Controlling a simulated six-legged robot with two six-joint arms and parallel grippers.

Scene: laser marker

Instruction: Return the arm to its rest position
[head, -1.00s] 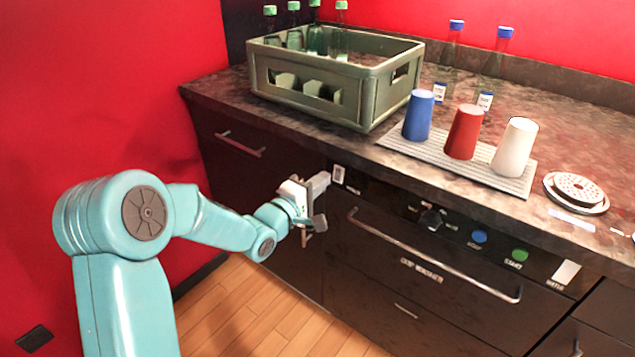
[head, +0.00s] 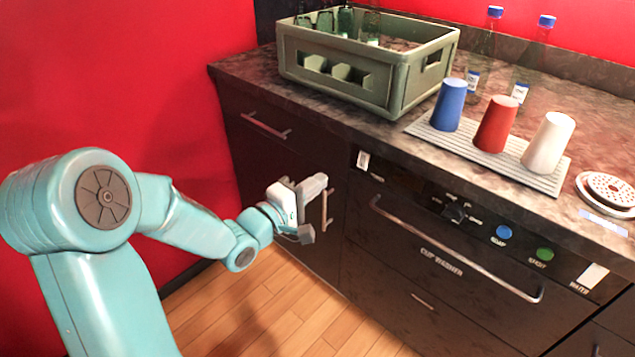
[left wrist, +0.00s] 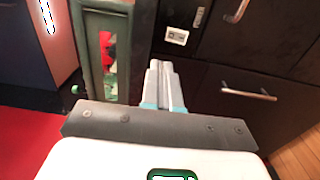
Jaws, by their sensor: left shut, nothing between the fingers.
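My left arm is teal and comes in from the left of the head view. Its gripper (head: 318,184) is in front of the dark cabinet, below the counter's front edge and left of the cup washer. Its grey fingers are together with nothing between them. In the left wrist view the shut fingers (left wrist: 163,84) point toward dark cabinet fronts. I cannot tell from the head view whether the gripper touches the cabinet door handle (head: 328,207) beside it. My right gripper is not in view.
The cup washer (head: 440,262) has a long bar handle. On the counter (head: 330,118) stand a green crate (head: 335,100) of bottles, a ribbed mat (head: 490,160) with blue, red and white cups, two blue-capped bottles and a round strainer (head: 608,190). Wood floor lies open below.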

